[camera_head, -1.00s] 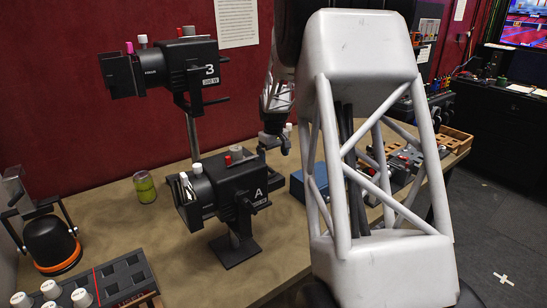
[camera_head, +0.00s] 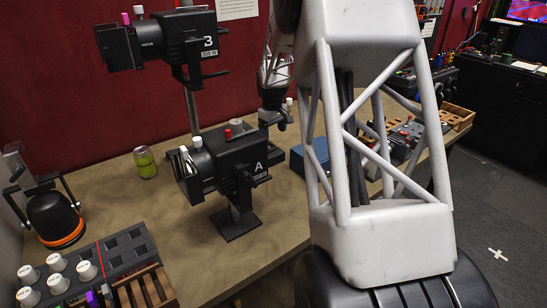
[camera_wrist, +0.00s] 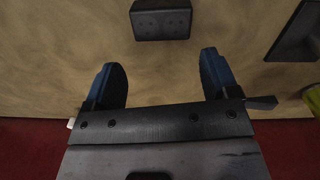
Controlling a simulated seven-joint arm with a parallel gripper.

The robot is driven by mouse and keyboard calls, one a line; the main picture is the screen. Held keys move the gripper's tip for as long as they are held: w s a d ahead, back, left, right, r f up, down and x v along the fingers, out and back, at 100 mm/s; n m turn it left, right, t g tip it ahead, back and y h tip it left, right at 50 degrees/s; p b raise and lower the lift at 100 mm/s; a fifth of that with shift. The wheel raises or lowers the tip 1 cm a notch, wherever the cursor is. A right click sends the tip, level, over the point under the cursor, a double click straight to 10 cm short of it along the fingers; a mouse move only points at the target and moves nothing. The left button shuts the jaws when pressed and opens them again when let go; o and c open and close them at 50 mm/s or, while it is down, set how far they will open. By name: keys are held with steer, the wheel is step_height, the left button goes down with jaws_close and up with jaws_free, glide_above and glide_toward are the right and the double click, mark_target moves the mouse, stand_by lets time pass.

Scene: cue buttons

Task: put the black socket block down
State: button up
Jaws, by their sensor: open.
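The black socket block (camera_wrist: 160,20) lies on the tan tabletop (camera_wrist: 70,55) at the top middle of the wrist view, cut off by the top edge. In the head view, my gripper (camera_head: 275,118) shows small behind the black lamp marked A (camera_head: 232,160).
Lamp A's flat black foot (camera_head: 236,222) stands on the table near the middle. A green can (camera_head: 145,162) is to its left. A rack with white knobs (camera_head: 125,250) is at the front left. A blue box (camera_head: 297,160) is to the right of lamp A. Open tabletop lies between.

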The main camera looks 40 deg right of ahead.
mark_target(273, 153)
steer(key=n, duration=0.2)
steer(key=f+n+h, duration=0.1)
steer(key=n, duration=0.1)
steer(key=shift+a+f, duration=0.15)
steer(key=shift+a, duration=0.25)
steer(key=n, duration=0.2)
steer(key=f+n+h, duration=0.1)
steer(key=n, duration=0.1)
steer(key=shift+s+a, duration=0.1)
steer(key=shift+a, duration=0.15)
steer(key=n, duration=0.2)
steer(key=n+h, duration=0.1)
steer(key=n, duration=0.1)
steer(key=shift+a+f, duration=0.3)
steer(key=shift+f, duration=0.1)
steer(key=n, duration=0.3)
steer(key=n+h, duration=0.1)
steer(key=shift+w+a+f+n, duration=0.25)
steer(key=shift+a+f+n, duration=0.05)
steer(key=shift+a+f, duration=0.1)
steer(key=shift+x, duration=1.3)
steer(key=shift+x, duration=2.65)
